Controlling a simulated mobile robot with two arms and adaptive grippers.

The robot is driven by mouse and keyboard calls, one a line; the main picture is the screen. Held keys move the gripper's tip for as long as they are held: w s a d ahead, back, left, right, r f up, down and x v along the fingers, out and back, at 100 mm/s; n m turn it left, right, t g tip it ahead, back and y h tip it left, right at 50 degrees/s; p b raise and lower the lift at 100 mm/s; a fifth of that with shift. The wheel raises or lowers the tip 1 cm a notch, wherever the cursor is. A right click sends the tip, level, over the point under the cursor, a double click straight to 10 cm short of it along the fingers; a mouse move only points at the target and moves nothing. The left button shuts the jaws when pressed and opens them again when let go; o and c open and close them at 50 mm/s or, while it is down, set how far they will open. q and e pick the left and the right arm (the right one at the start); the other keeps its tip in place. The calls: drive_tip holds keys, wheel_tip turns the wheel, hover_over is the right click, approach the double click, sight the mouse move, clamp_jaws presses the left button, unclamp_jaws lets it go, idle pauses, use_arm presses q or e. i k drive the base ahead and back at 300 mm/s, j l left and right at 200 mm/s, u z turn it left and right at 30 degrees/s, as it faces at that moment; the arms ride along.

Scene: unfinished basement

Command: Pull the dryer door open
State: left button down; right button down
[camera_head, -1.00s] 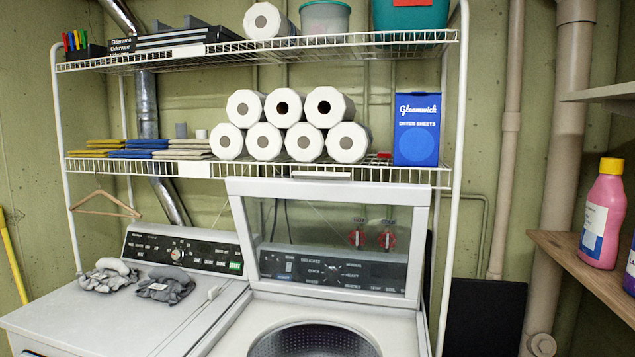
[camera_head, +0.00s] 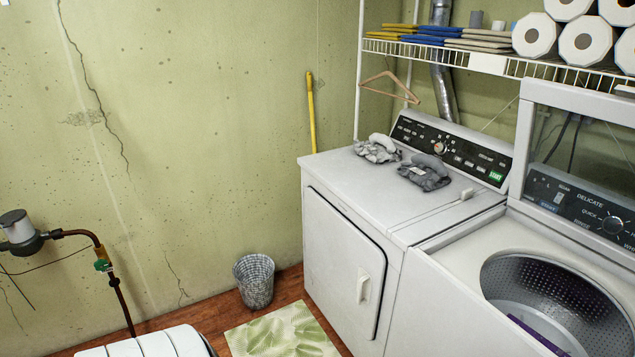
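The white dryer (camera_head: 330,185) stands against the back wall, to the left of the washer. Its front door (camera_head: 335,240) looks closed, flush with the front panel. A pale handle (camera_head: 363,288) sits near the door's right edge. The dryer's black control panel (camera_head: 455,150) with a dial runs along the back of its top. Neither of my grippers is in view, and nothing touches the door or its handle.
The washer (camera_head: 440,310) has its lid (camera_head: 580,88) up. Crumpled grey cloths (camera_head: 424,172) lie on the dryer. A wire bin (camera_head: 254,280) and leafy mat (camera_head: 285,335) are left of the dryer. A white ribbed object (camera_head: 150,345) and a pipe (camera_head: 122,300) stand lower left.

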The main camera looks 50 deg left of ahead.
sight(351, 267)
drive_tip(key=u, duration=1.55)
